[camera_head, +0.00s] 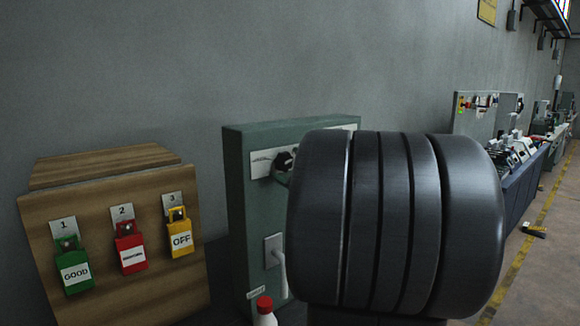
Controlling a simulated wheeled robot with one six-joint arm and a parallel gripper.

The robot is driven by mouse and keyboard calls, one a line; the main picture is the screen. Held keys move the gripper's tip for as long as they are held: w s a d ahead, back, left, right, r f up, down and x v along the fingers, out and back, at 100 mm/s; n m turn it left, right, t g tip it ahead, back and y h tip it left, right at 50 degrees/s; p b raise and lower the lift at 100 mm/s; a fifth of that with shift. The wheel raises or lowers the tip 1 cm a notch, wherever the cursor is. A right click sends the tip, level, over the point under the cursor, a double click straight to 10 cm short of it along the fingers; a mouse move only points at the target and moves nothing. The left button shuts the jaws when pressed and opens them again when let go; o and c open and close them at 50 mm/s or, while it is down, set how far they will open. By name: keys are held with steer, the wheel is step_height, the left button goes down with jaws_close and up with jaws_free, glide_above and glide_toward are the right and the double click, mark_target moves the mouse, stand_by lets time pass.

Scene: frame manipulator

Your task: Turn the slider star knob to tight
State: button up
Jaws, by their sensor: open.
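A black knob (284,161) sits near the top of a green upright panel (238,200). A pale label strip lies behind it. My own large dark arm link fills the middle right and hides the knob's right edge and most of the panel. I cannot tell whether this knob is the slider star knob, nor how tight it is. No slider is clearly visible. My gripper is not in view.
A wooden board (130,275) at left carries green, red and yellow padlocks on numbered plates. A red-capped white bottle (264,309) stands low before the panel. A bench with several devices (520,170) runs along the wall at right. Floor (550,270) shows far right.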

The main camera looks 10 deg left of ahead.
steer(key=b+v, duration=0.2)
steer(key=v, duration=1.1)
steer(key=shift+s+d+b, duration=0.2)
steer(key=shift+s+b, duration=0.1)
steer(key=shift+w+a+f, duration=0.1)
steer(key=p+x, duration=0.2)
steer(key=x, duration=1.1)
steer(key=shift+w+a+p, duration=0.2)
steer(key=shift+w+p, duration=0.1)
steer(key=shift+p, duration=0.05)
